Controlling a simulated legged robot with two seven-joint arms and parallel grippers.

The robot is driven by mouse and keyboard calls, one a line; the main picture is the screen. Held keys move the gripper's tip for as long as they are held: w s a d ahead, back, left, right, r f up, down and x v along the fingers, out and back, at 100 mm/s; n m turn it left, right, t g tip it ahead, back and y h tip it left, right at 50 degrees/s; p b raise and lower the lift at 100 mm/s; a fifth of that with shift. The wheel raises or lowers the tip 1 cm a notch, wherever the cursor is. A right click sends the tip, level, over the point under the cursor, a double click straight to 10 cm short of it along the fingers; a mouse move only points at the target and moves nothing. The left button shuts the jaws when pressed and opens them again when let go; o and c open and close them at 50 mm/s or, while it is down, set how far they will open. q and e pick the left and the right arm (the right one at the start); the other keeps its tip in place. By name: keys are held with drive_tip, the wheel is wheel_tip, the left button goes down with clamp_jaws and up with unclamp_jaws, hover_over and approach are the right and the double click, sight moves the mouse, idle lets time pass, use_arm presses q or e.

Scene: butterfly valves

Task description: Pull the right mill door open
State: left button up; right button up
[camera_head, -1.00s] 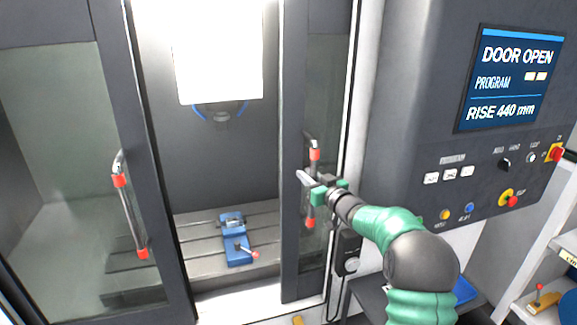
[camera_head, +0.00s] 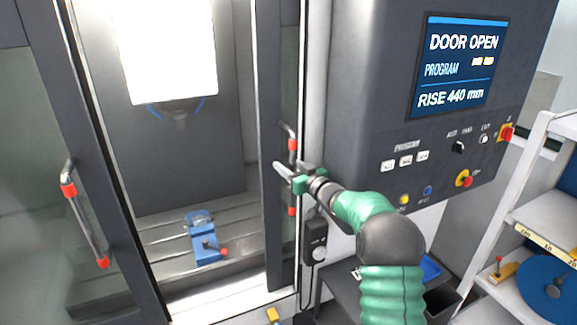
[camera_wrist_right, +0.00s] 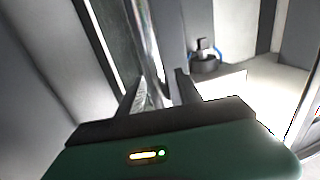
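The right mill door (camera_head: 269,120) is a narrow dark-framed panel right of the wide opening into the mill. Its upright handle (camera_head: 292,145) has red ends; my right gripper hides the handle's middle. My right gripper (camera_head: 283,172) is at mid-height of this handle, reaching in from the right. In the right wrist view its two dark fingers (camera_wrist_right: 158,92) are apart, with a shiny, blurred surface behind and between them. I cannot tell whether a finger touches the handle. My left gripper is not in view.
The left door (camera_head: 95,150) with its red-ended handle (camera_head: 84,215) stands left of the opening. Inside, a blue vise (camera_head: 205,240) sits on the slotted table. A control panel (camera_head: 440,120) reading "DOOR OPEN" is at the right, above my arm. Shelves (camera_head: 540,230) stand far right.

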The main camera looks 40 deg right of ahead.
drive_tip(key=s+b, duration=0.6)
drive_tip(key=s, duration=1)
drive_tip(key=shift+s+a+f+b, duration=0.2)
drive_tip(key=shift+s+a+b, duration=0.05)
drive_tip(key=shift+a+b, duration=0.1)
